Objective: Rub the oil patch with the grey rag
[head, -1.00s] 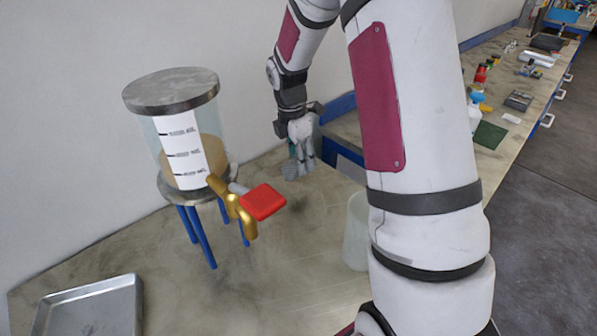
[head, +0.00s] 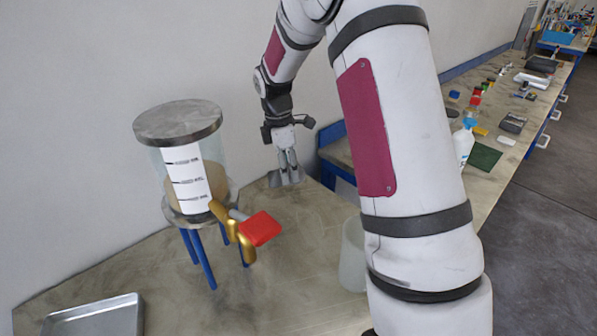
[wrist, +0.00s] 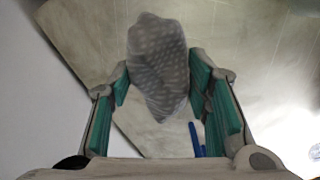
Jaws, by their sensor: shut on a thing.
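My gripper (head: 287,166) is beyond the flanged vessel, over the far end of the worktop near the wall. It is shut on the grey rag (head: 276,180), which hangs at the fingertips close to the worktop. I cannot tell whether the rag touches the surface. In the wrist view the rag (wrist: 158,65) is grey with pale dots, bunched between the teal-padded fingers of my gripper (wrist: 160,85). I cannot make out the oil patch clearly in either view; the rag and fingers hide part of the worktop.
The flanged vessel (head: 216,160) stands on blue legs, with a brass tap and red handle (head: 260,228) sticking out to the right. A metal tray (head: 95,318) lies front left. A pale translucent container (head: 352,262) stands beside my arm. Another bench (head: 490,150) carries several items.

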